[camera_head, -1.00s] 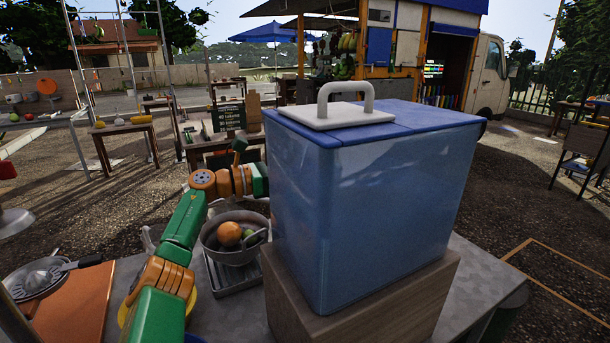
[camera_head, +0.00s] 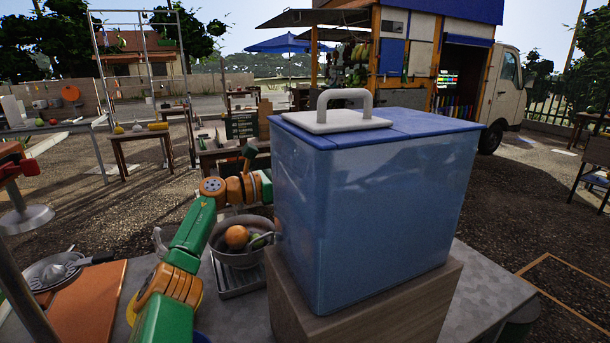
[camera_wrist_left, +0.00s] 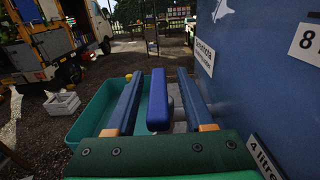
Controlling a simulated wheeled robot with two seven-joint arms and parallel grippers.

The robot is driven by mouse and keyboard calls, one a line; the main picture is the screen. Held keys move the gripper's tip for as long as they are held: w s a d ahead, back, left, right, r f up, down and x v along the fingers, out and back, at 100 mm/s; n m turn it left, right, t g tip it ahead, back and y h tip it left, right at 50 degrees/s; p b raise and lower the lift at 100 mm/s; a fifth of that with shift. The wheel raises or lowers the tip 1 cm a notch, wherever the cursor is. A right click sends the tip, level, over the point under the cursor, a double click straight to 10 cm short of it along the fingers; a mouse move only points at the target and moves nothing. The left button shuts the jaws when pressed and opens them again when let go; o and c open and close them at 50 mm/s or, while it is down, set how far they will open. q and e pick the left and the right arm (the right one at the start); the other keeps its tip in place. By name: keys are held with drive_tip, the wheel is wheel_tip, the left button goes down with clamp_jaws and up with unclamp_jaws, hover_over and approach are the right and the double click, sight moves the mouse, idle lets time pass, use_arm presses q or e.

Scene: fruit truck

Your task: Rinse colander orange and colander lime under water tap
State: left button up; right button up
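The grey colander (camera_head: 236,259) stands on a metal rack (camera_head: 238,282), left of the big blue water container (camera_head: 365,205). The orange (camera_head: 236,237) lies in it, and a bit of the green lime (camera_head: 255,239) shows beside it. My left arm reaches past the colander to the container's far side, where its gripper is hidden in the head view. In the left wrist view my left gripper (camera_wrist_left: 158,78) has its fingers apart, with a blue tap lever (camera_wrist_left: 158,100) between them and gaps on both sides. Water flow cannot be made out. My right gripper is not in view.
The container stands on a wooden block (camera_head: 410,305) on the grey table. An orange board (camera_head: 85,305) and a metal juicer (camera_head: 55,270) are at the left. A teal bin (camera_wrist_left: 95,112) lies beyond the left gripper. The truck (camera_head: 420,60) is at the back.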

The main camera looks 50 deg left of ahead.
use_arm(q)
drive_tip(key=b+v, duration=0.6)
drive_tip(key=v, duration=0.1)
drive_tip(key=shift+r, duration=0.1)
